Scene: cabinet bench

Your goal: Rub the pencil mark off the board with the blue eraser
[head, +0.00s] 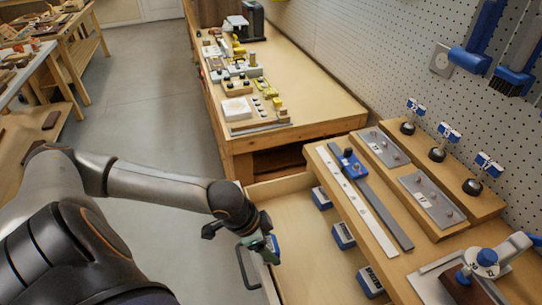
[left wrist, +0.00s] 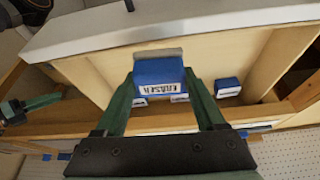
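A bit of the eraser also shows at the gripper in the head view (head: 275,246). A grey patch shows just beyond the eraser in the wrist view; I cannot tell what it is. I cannot make out a pencil mark. A green and black part at the wrist view's left, seemingly my right gripper (left wrist: 40,102), shows only partly.
Blue blocks with white labels (head: 343,236) lie along the drawer's far side. The bench top above holds a pale strip (head: 355,200), a grey strip (head: 385,208), metal plates (head: 430,198) and a clamp-like device (head: 487,258). A pegboard wall stands behind. The drawer's middle is clear.

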